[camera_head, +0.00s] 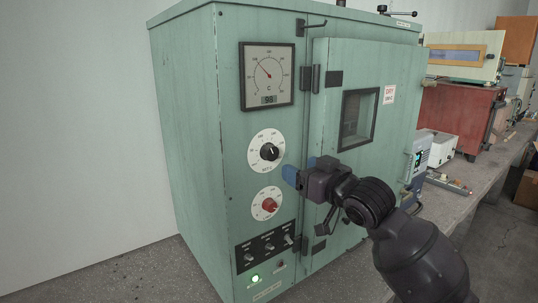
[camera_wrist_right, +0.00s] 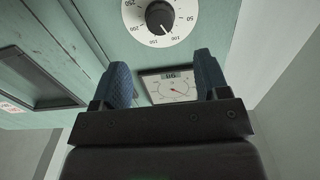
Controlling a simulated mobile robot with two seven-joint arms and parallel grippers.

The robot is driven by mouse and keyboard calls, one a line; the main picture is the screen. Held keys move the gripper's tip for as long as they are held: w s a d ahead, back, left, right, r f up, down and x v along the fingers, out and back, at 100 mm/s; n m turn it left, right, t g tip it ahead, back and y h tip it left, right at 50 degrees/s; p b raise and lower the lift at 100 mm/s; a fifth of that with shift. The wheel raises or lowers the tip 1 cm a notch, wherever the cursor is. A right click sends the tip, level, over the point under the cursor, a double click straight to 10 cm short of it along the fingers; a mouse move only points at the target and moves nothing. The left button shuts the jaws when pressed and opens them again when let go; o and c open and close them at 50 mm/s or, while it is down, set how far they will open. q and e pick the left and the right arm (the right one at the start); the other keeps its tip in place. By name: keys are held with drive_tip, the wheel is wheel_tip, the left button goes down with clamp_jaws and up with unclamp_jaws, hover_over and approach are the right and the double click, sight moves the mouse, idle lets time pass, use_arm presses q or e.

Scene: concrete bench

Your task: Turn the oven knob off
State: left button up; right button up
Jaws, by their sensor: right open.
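The green oven (camera_head: 185,120) stands on the bench with its door at the right shut. On its front panel, a black knob (camera_head: 269,152) sits on a white dial, and a red knob (camera_head: 269,204) sits on another white dial below. In the right wrist view the black knob (camera_wrist_right: 160,17) shows at the top, beyond the fingers. My right gripper (camera_head: 300,169) has blue fingertips and is open and empty. It is in front of the panel, to the right of the two dials and apart from both knobs. My left gripper is not in view.
A gauge (camera_head: 267,76) with a small number display is above the dials. Toggle switches (camera_head: 269,246) and a lit green lamp (camera_head: 255,279) are below. The oven door (camera_head: 333,60) with its window is behind my right arm. Other equipment, including a red box (camera_head: 457,115), stands farther right.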

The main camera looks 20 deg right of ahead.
sight(273, 155)
drive_tip(key=p+x, duration=0.1)
drive_tip(key=x, duration=0.9)
drive_tip(key=shift+w+p, duration=0.15)
drive_tip(key=shift+p, duration=0.2)
drive_tip(key=c, duration=0.9)
